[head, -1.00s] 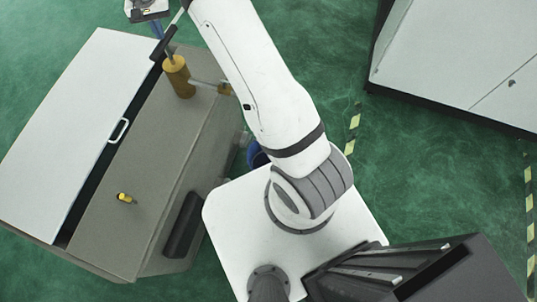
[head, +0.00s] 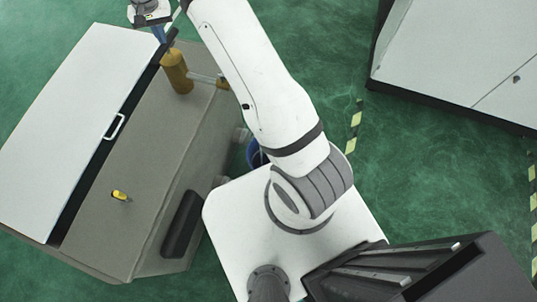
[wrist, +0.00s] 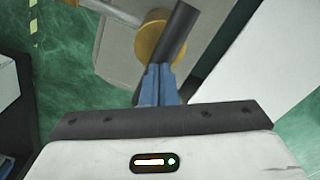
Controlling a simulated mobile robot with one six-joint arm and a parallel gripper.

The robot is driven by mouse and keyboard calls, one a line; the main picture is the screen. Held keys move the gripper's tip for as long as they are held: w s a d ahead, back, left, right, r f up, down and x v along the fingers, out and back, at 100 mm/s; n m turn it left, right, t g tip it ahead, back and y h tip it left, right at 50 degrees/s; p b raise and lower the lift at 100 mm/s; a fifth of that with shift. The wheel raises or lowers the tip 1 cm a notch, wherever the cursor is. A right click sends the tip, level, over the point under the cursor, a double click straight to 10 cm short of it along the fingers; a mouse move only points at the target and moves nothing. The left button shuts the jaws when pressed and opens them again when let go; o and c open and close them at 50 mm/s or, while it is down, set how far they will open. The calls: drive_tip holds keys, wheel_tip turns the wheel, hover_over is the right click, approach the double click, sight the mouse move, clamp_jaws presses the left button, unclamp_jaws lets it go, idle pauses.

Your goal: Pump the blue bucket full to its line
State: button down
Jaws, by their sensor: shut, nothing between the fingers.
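The hand pump is a yellow cylinder (head: 177,72) on the grey bench, with a grey spout pipe (head: 205,79) to its right. It also shows in the wrist view (wrist: 152,38). Its black handle bar (wrist: 181,30) crosses the wrist view slantwise, partly behind my fingers. My gripper (head: 160,36) is above the bench near the pump. Its blue fingers (wrist: 160,72) are shut with nothing between them and overlap the handle; I cannot tell whether they touch it. The blue bucket (head: 254,153) is on the floor, mostly hidden behind my arm; its fill line and water level are not visible.
The bench has a white lid (head: 70,105) with a handle (head: 115,126), and a small yellow tool (head: 121,196) lies on its grey top. A large white cabinet (head: 455,50) stands at the upper right. Green floor with striped tape lies between.

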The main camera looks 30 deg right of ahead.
drive_tip(key=shift+s+f+b, duration=0.1)
drive_tip(key=shift+f+b, duration=0.7)
drive_tip(key=shift+f, duration=0.7)
drive_tip(key=shift+r, duration=0.1)
wheel_tip(320, 180, up, 13)
drive_tip(key=p, duration=0.7)
drive_tip(key=shift+r, duration=0.1)
idle(0.4)
